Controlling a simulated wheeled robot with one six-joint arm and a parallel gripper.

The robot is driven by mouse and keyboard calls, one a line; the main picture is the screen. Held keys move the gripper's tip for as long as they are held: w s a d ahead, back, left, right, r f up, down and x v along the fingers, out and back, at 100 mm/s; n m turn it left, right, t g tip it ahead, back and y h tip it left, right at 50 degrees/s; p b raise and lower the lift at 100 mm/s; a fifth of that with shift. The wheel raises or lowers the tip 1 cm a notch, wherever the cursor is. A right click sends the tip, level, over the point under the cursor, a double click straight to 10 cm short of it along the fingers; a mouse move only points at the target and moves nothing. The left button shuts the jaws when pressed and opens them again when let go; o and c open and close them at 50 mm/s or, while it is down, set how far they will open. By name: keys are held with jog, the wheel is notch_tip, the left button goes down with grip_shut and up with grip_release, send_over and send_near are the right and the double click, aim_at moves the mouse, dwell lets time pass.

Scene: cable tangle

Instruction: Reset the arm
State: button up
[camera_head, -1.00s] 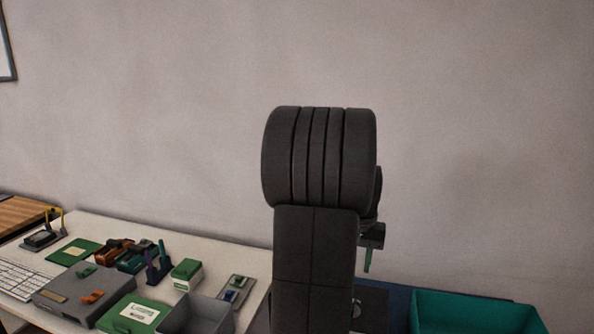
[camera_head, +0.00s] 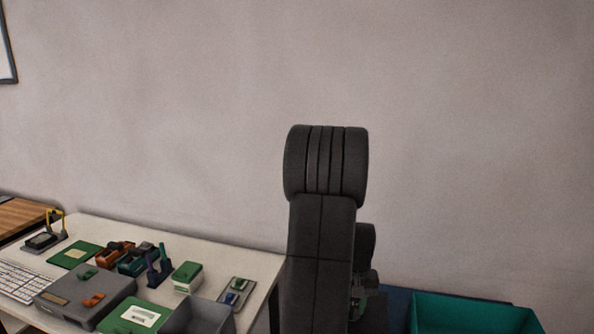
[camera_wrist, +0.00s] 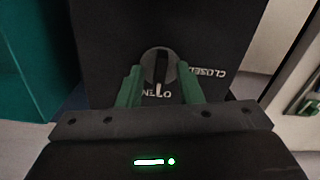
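My arm stands upright in the middle of the head view, and its end is mostly hidden behind its own links. My gripper (camera_wrist: 159,78) shows in the wrist view with two green fingers spread apart. No object shows held between them. Beyond the fingertips is a dark panel (camera_wrist: 105,32) with a round grey dial (camera_wrist: 159,64) that has a dark slot. Lettering beside the dial reads OPEN below and CLOSED to the right, upside down. I cannot tell how far the fingertips are from the dial.
A white table (camera_head: 230,258) at left holds a keyboard (camera_head: 22,281), a grey box (camera_head: 85,297), a green-and-white box (camera_head: 187,276) and a grey bin (camera_head: 200,315). A teal bin (camera_head: 470,312) stands at right; its wall also shows in the wrist view (camera_wrist: 22,70).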

jog(key=n+p, duration=0.1)
jog(key=n, duration=0.2)
jog(key=shift+r+n, duration=0.1)
jog(key=shift+n, duration=0.3)
jog(key=shift+n+p, duration=0.65)
jog(key=shift+n, duration=1.35)
